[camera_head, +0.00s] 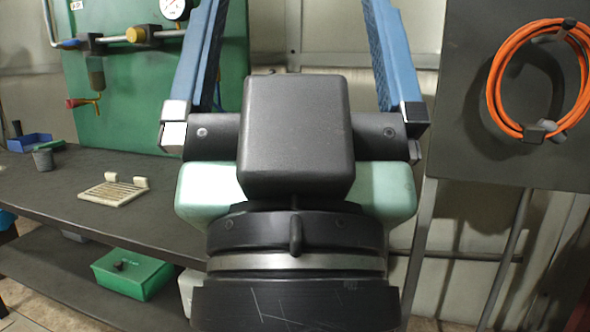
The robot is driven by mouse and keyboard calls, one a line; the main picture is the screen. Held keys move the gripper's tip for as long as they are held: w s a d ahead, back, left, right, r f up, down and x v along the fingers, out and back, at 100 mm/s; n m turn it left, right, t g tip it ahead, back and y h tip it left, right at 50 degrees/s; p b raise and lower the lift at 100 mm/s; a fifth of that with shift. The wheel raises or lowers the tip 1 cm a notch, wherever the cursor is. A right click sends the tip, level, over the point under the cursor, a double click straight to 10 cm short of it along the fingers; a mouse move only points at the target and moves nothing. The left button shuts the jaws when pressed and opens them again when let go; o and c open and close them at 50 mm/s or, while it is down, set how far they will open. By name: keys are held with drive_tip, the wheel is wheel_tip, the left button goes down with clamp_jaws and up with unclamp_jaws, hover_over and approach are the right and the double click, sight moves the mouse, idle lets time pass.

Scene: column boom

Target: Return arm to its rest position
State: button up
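My gripper (292,45) fills the middle of the head view, close to the camera. Its two long blue fingers stand wide apart and point up and away, one on the left and one on the right. Nothing shows between them except the wall behind. The black and pale green gripper body and its round wrist hide part of the bench and wall. The rest of my arm is below the picture.
A dark bench (130,205) on the left holds a blue bin (30,142), a grey cup (43,159) and a cream rack (114,192). A green box (132,273) is on the lower shelf. A green panel (125,100) carries pipes. An orange hose (496,75) hangs at right.

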wheel_tip(320, 180, up, 29)
drive_tip(key=p, duration=2.6)
drive_tip(key=shift+p, duration=0.4)
